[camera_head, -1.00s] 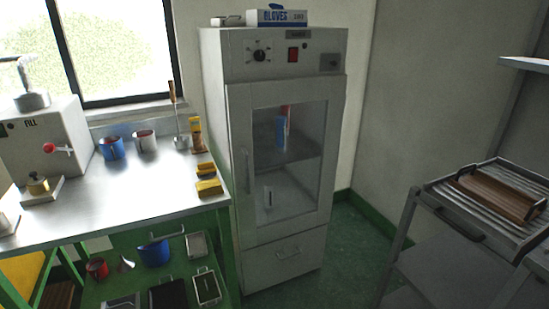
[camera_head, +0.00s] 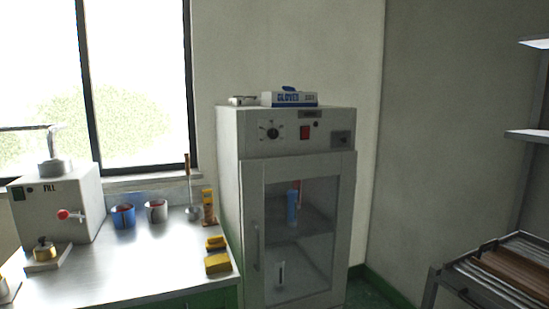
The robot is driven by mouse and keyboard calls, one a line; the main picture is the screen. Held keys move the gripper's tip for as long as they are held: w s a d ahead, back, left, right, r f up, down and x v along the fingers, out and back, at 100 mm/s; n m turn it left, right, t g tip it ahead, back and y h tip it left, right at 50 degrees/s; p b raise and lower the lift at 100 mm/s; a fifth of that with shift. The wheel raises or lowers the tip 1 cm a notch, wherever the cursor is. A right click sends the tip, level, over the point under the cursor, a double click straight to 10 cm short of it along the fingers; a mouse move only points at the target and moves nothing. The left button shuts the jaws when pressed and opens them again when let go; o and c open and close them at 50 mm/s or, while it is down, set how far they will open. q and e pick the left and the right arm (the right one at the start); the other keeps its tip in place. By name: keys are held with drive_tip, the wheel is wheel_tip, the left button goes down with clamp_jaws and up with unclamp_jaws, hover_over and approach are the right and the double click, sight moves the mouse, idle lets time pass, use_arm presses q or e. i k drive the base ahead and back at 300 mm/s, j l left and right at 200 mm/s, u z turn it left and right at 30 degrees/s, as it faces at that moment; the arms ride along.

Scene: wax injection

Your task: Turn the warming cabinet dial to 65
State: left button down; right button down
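The warming cabinet (camera_head: 245,190) is a tall grey unit standing in the middle of the view, with its glass door shut. Its black dial (camera_head: 273,133) is on the upper front panel, at the left, with marks around it too small to read. A red switch (camera_head: 305,132) is to the right of the dial. Neither of my grippers is in view, and nothing touches the dial.
A metal bench (camera_head: 150,262) with a fill machine (camera_head: 75,205), blue cup (camera_head: 123,216), metal cup (camera_head: 156,211) and yellow blocks (camera_head: 217,262) stands left of the cabinet. A glove box (camera_head: 289,99) lies on top. A rack (camera_head: 432,290) stands at right.

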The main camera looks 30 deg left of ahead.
sight(273, 133)
drive_tip(key=i+u, duration=0.1)
drive_tip(key=u, duration=0.25)
drive_tip(key=i+u, duration=0.1)
drive_tip(key=u, duration=0.65)
drive_tip(key=i+j, duration=0.05)
drive_tip(key=i, duration=0.05)
